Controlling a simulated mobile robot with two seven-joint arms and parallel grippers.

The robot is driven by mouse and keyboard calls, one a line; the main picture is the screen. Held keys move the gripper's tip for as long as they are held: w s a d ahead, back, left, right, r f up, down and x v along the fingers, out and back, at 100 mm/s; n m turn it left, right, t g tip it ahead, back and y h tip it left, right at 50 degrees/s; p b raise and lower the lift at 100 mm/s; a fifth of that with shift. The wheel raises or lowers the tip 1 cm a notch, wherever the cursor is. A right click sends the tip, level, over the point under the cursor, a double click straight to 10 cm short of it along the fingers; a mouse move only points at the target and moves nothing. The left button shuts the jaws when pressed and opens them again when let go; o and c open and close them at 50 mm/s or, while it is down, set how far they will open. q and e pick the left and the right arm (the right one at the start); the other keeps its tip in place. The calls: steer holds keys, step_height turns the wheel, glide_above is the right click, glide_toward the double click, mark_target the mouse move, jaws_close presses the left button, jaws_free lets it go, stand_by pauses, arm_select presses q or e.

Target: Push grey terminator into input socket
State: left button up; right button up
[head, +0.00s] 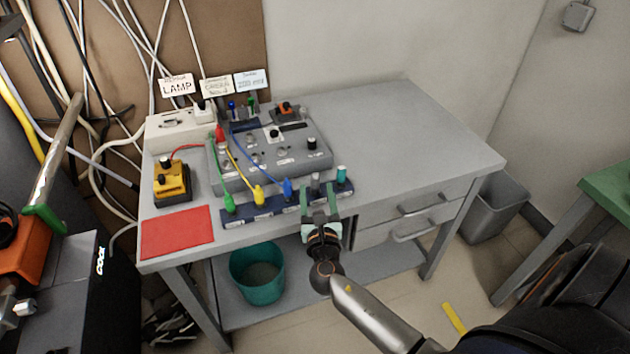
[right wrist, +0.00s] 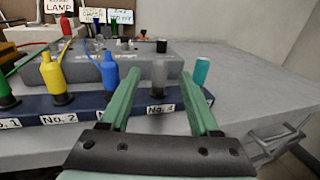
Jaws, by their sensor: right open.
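The grey terminator (head: 315,182) stands upright in the blue rack (head: 270,206) along the table's front edge. In the right wrist view the grey terminator (right wrist: 159,76) stands above the No. 4 label. My right gripper (head: 318,190) is open, with one green finger on each side of it; I cannot tell whether they touch it. The right gripper also shows in the right wrist view (right wrist: 160,80). The grey classifier box (head: 310,165) lies behind the rack; I cannot tell which of its sockets is the input. My left gripper is not in view.
A teal plug (head: 341,174) stands right of the terminator, close to a finger. Blue (head: 287,188), yellow (head: 259,196) and green (head: 229,203) cable plugs stand left. A yellow box (head: 172,184) and red mat (head: 176,232) lie at left. The table's right side is clear.

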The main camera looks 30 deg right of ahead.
mark_target(315, 182)
steer(key=x, duration=0.5)
steer(key=shift+w+d, duration=0.1)
steer(key=shift+d, duration=0.05)
steer(key=shift+c, duration=0.3)
jaws_close()
